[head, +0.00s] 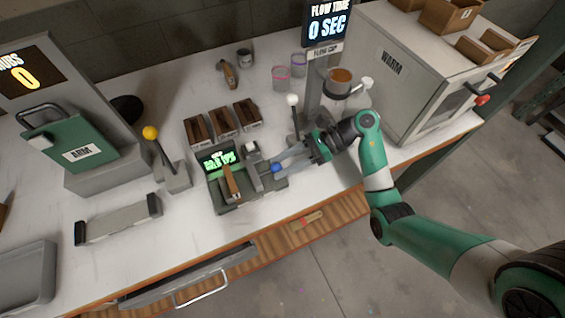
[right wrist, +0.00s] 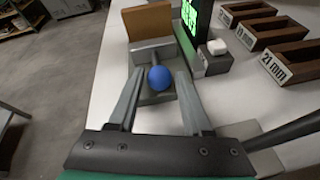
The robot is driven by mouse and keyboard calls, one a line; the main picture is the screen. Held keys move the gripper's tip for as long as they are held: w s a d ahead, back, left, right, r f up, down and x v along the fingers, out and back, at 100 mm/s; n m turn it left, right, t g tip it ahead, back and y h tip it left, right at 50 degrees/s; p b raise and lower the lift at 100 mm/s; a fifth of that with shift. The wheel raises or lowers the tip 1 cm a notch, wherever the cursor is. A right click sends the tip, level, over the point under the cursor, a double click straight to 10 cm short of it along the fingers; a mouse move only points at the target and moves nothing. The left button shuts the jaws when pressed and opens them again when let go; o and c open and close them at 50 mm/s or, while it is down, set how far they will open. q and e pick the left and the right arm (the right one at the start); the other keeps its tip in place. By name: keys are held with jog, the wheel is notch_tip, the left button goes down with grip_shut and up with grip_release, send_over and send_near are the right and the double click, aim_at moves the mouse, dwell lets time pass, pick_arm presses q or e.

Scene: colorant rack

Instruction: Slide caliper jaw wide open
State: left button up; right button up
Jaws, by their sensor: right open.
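The caliper is a dark green bench device with a lit green display (head: 217,158); the display also shows edge-on in the right wrist view (right wrist: 196,18). A tan wooden piece (head: 231,184) stands on its base beside a grey jaw block (head: 254,177). The grey jaw (right wrist: 150,48) carries a blue ball knob (right wrist: 159,78), which also shows in the head view (head: 276,168). My right gripper (right wrist: 160,88) is open, with one finger on each side of the blue knob. Whether either finger touches it, I cannot tell. My left gripper is not in view.
Small wooden trays (head: 223,122) stand behind the caliper. A yellow-knobbed lever (head: 151,133) is to its left, and a white-knobbed lever (head: 293,101) is behind my right gripper. A white oven (head: 395,65) stands at the right. The bench's front edge is close to the caliper.

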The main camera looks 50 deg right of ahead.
jog(key=p+v, duration=0.1)
jog(key=v, duration=0.8)
jog(key=shift+d+r, duration=0.15)
jog(key=d+r+p, duration=0.1)
jog(key=p, duration=0.5)
jog(key=shift+s+d+r, duration=0.15)
jog(key=shift+s, duration=0.25)
jog(key=shift+s+d+p, duration=0.15)
jog(key=shift+p, duration=0.25)
jog(key=shift+s+d+f, duration=0.1)
jog(key=shift+f, duration=0.15)
jog(key=shift+f, duration=0.1)
